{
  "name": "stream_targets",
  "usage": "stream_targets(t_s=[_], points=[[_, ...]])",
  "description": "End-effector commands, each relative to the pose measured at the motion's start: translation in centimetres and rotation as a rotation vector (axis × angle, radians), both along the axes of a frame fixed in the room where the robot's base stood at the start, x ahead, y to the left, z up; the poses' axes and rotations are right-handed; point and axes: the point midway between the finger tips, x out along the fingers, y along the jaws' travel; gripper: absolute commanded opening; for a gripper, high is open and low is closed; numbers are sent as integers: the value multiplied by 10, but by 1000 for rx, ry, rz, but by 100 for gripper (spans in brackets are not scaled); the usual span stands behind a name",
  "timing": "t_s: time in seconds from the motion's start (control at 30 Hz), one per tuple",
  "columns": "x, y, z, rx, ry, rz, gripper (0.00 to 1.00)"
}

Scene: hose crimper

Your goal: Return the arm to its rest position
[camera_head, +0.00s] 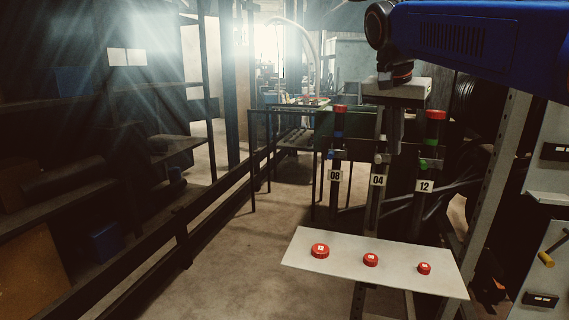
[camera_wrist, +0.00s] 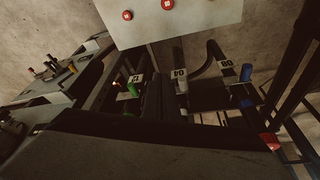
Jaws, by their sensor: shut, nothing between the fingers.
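My blue arm (camera_head: 465,40) reaches in from the upper right of the head view. My gripper (camera_head: 390,148) hangs from its end, pointing down, shut and empty. It appears in front of the upright post labelled 04 (camera_head: 377,181) and hides that post's top. I cannot tell how far apart they are. The post labelled 08 (camera_head: 335,176) is to the left, and the one labelled 12 (camera_head: 425,187) is to the right; both have red tops.
A dark railing (camera_head: 180,222) runs along the left. A grey frame post (camera_head: 497,165) and a panel with a yellow handle (camera_head: 546,259) stand at right. The floor (camera_head: 240,250) left of the shelf is clear.

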Motion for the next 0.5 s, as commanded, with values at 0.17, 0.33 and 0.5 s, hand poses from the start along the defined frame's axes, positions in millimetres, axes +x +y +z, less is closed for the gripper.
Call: stream_targets(t_s=[0.17, 0.33, 0.5], points=[[-49, -14, -46, 9, 2, 156, 0], [-94, -21, -95, 13, -5, 300, 0], [-139, -26, -150, 12, -23, 436, 0]])
